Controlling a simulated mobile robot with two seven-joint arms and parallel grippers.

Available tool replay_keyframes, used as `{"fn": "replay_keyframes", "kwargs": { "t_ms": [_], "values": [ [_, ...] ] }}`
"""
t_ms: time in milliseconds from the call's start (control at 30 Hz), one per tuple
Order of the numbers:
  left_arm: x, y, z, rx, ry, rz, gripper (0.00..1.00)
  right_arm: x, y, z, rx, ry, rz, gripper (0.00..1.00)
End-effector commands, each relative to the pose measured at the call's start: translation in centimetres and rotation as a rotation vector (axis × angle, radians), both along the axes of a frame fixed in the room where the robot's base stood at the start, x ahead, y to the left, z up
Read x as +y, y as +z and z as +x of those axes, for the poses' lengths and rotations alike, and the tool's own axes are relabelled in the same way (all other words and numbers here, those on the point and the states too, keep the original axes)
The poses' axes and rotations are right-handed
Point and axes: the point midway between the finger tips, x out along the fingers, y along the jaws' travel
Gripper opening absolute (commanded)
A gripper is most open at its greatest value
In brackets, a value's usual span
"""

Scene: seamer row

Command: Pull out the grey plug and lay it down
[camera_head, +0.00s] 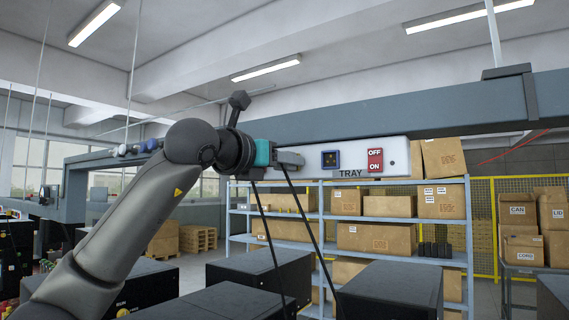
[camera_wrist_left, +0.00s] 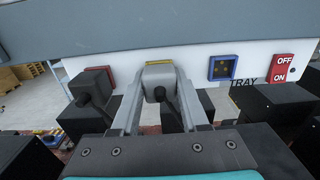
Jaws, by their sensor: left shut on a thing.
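My left gripper (camera_head: 290,158) is at the white panel (camera_head: 400,157) under the grey beam. In the left wrist view its two fingers (camera_wrist_left: 160,95) are shut on the grey plug (camera_wrist_left: 159,76), one on each side. The plug's yellow-edged socket (camera_wrist_left: 158,62) shows just behind it; the plug appears to sit against it, but how deep I cannot tell. A cable hangs from the plug. In the head view the gripper hides the plug. My right gripper is not in view.
A darker plug (camera_wrist_left: 92,86) sits at a red-edged socket to the left. To the right are an empty blue socket (camera_head: 330,159), the label TRAY and a red OFF/ON switch (camera_head: 375,161). Black boxes (camera_head: 390,288) stand below. Shelves with cartons (camera_head: 388,206) are behind.

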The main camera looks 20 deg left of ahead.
Motion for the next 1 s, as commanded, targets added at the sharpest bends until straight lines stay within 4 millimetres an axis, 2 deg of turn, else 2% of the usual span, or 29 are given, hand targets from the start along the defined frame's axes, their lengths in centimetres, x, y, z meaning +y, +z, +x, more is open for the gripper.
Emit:
{"fn": "replay_keyframes", "kwargs": {
  "t_ms": [267,1000],
  "values": [
    [0.0,0.0,-0.2,0.000,0.000,0.000,0.00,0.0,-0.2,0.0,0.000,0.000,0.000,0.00],
    [0.5,0.0,-3.2,-0.002,0.000,0.000,0.00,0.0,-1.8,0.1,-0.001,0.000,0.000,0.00]
  ]
}}
